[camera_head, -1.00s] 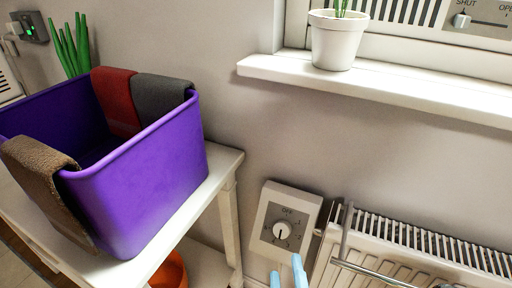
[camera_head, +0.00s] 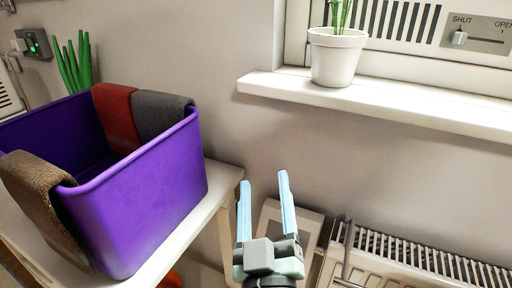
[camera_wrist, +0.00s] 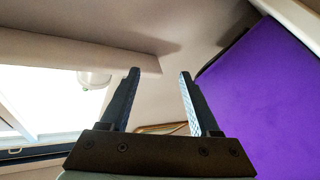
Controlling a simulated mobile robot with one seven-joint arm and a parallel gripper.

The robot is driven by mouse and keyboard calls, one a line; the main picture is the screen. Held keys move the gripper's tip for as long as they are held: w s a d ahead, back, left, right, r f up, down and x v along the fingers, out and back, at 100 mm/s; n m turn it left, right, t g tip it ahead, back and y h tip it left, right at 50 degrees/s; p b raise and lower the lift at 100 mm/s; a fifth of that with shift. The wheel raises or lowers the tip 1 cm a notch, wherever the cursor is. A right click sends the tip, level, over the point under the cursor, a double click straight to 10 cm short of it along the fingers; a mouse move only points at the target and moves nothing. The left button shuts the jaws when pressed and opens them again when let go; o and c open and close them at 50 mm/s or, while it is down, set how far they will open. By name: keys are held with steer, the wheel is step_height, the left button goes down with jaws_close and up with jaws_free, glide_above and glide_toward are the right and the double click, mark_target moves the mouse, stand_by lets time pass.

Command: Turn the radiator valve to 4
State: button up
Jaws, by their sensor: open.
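The gripper is open and empty, with two light blue fingers pointing up. In the wrist view the fingers (camera_wrist: 158,72) stand apart with nothing between them. The valve cannot be made out in the wrist view.
A purple bin (camera_head: 150,195) with cloths over its rim stands on a white table (camera_head: 222,185) at left. A windowsill (camera_head: 400,107) with a white plant pot (camera_head: 336,58) juts out above. A metal pipe or rail (camera_head: 347,250) is at the radiator's left end.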

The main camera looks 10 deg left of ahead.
step_height(320, 180, up, 8)
steer(key=a+m+t, duration=0.1)
steer(key=t, duration=0.1)
steer(key=shift+a+m+y, duration=0.15)
steer(key=shift+m+y, duration=0.25)
